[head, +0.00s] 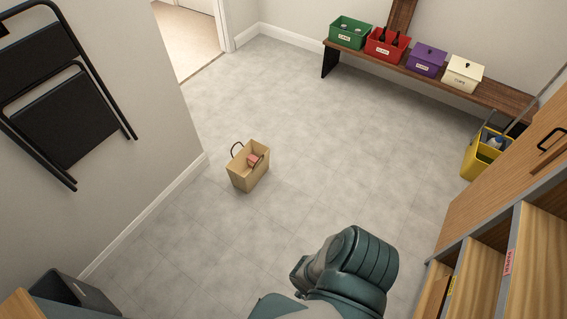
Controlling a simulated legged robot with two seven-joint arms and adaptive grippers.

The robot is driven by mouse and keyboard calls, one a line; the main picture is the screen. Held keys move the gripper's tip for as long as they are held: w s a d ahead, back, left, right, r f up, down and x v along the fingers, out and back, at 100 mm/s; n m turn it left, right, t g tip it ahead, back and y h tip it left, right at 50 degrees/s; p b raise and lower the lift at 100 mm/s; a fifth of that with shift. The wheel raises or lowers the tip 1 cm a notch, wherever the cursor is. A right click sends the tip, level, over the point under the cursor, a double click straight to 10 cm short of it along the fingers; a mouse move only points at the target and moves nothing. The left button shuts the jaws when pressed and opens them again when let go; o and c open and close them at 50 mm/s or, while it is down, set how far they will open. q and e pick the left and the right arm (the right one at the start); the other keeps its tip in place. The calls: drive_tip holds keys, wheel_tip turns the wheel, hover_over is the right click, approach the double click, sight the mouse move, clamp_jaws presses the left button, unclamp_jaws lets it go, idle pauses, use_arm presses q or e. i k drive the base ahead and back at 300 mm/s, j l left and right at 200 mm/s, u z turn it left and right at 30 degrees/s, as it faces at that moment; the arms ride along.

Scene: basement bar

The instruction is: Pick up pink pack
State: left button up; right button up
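A small pink object (253,160), which looks like the pink pack, sits inside a tan paper bag (246,178) with dark handles. The bag stands upright on the grey floor left of the middle of the head view. Only the top of the pink object shows; the rest is hidden by the bag's walls. Neither of my grippers is in view. Part of one of my arms shows at the bottom, right of the middle, well apart from the bag.
A wooden bench (497,95) at the back holds green (349,34), red (386,47), purple (427,61) and cream bins (463,75). A yellow bin (476,162) and wooden shelving (480,270) stand at right. A black folding chair (66,120) hangs at left. Floor around the bag is clear.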

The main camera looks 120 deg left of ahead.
sight(252, 158)
drive_tip(key=i+u, duration=0.1)
drive_tip(key=u, duration=4.1)
drive_tip(key=i+z, duration=0.3)
drive_tip(key=i, duration=0.55)
